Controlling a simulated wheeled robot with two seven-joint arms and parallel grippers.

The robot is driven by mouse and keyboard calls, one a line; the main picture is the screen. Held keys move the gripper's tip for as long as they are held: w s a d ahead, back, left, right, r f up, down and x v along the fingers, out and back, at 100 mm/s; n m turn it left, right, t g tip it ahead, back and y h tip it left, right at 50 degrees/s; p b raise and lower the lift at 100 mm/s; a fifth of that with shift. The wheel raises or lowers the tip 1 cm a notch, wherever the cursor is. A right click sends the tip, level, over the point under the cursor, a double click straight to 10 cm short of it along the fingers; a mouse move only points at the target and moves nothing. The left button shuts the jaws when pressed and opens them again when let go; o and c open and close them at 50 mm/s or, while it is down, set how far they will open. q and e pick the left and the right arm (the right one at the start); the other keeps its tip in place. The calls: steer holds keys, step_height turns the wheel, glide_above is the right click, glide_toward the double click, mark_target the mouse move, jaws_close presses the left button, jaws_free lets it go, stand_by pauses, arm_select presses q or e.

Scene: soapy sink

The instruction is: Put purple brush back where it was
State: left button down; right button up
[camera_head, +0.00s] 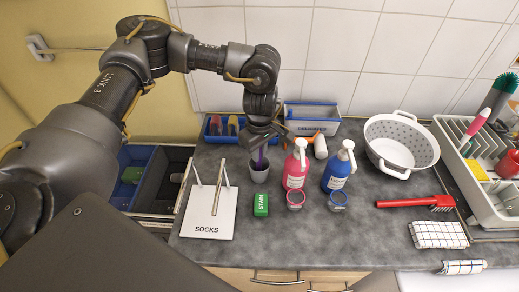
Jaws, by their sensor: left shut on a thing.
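The purple brush (260,158) shows as a short purple piece between my left gripper and a grey cup (259,173) on the counter. My left gripper (262,141) is shut on the brush from above, over the cup. The brush's lower end is at or inside the cup's mouth; I cannot tell how deep it sits or whether it touches the cup. Its upper part is hidden by the gripper. My right gripper is not in view.
A pink bottle (295,170) and a blue bottle (338,172) stand right of the cup. A white colander (400,145) and dish rack (472,180) are further right.

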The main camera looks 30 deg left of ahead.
arm_select(q)
steer(key=shift+f, duration=0.15)
steer(key=c, duration=1.4)
jaws_free()
steer(key=shift+f, duration=0.1)
